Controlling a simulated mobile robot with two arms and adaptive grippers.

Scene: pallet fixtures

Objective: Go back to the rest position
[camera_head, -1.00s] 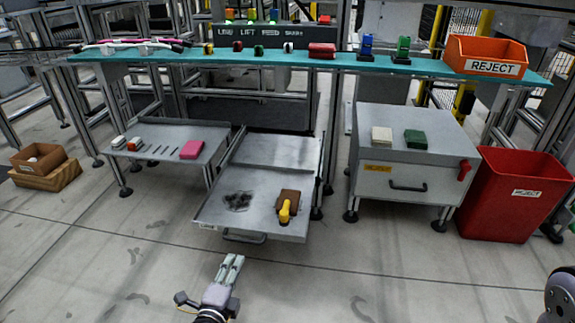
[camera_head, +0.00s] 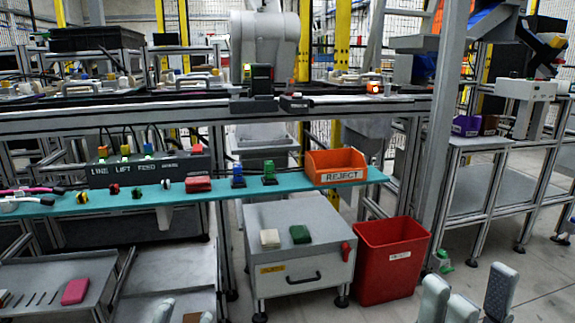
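My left gripper (camera_head: 184,314) shows only as pale fingertips at the bottom edge of the head view. The tips stand apart with a gap between them, and I see nothing held there. My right gripper (camera_head: 468,298) is at the bottom right, in front of the floor near the red bin. Its grey fingers are spread and look empty. The rest of both hands is cut off by the frame's lower edge.
A teal shelf (camera_head: 108,204) carries small coloured parts and an orange reject box (camera_head: 336,167). Open floor lies at the lower right.

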